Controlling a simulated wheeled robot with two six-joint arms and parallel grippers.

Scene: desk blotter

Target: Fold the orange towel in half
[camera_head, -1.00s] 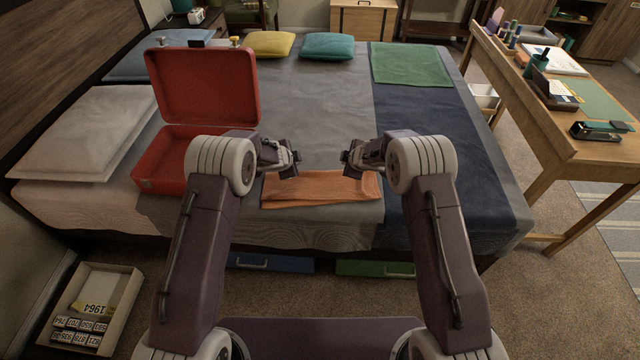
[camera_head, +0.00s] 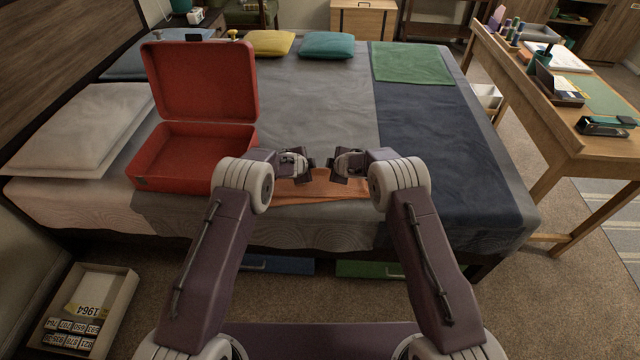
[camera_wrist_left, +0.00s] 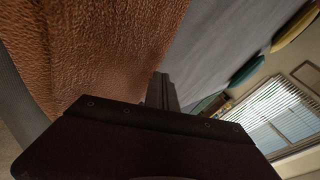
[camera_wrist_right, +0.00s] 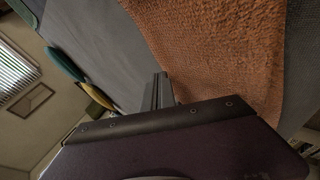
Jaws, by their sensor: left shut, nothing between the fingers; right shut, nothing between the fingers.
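The orange towel (camera_head: 322,187) lies on the grey part of the bed near its front edge, as a wide, short strip partly hidden by my arms. Its textured surface fills much of the left wrist view (camera_wrist_left: 95,45) and the right wrist view (camera_wrist_right: 225,50). My left gripper (camera_head: 308,164) is shut and empty over the towel's back part. My right gripper (camera_head: 337,166) is shut and empty close beside it, also over the towel. Whether either fingertip touches the cloth I cannot tell.
An open red suitcase (camera_head: 190,155) stands left of the towel, close to my left arm. A green cloth (camera_head: 410,63) lies at the bed's back right. Pillows (camera_head: 327,46) are at the back. The dark blue strip (camera_head: 450,150) on the right is clear.

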